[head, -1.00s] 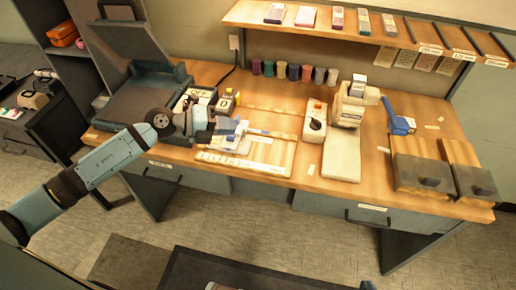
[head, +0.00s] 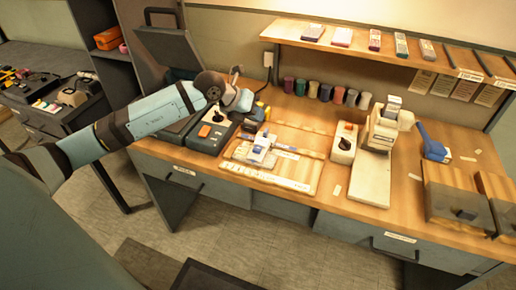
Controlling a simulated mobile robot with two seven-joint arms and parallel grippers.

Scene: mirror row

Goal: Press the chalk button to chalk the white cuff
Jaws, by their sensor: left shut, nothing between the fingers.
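My left gripper (head: 253,120) is over the left half of the bench, angled down and shut with nothing in it. It is beside a dark box with an orange button (head: 205,131) and apart from that button. A white box with a dark knob (head: 344,142) stands mid-bench. No label I can read tells which control is the chalk button. A small white and blue piece (head: 262,147) lies on a pale board (head: 270,180) just below the gripper. I cannot tell whether it is the white cuff. My right gripper is not in view.
A white machine with a long plate (head: 370,178) stands right of the white box. A blue tool (head: 433,146) and wooden blocks (head: 455,190) are at the right. Several coloured rolls (head: 325,92) line the back below a shelf (head: 385,56).

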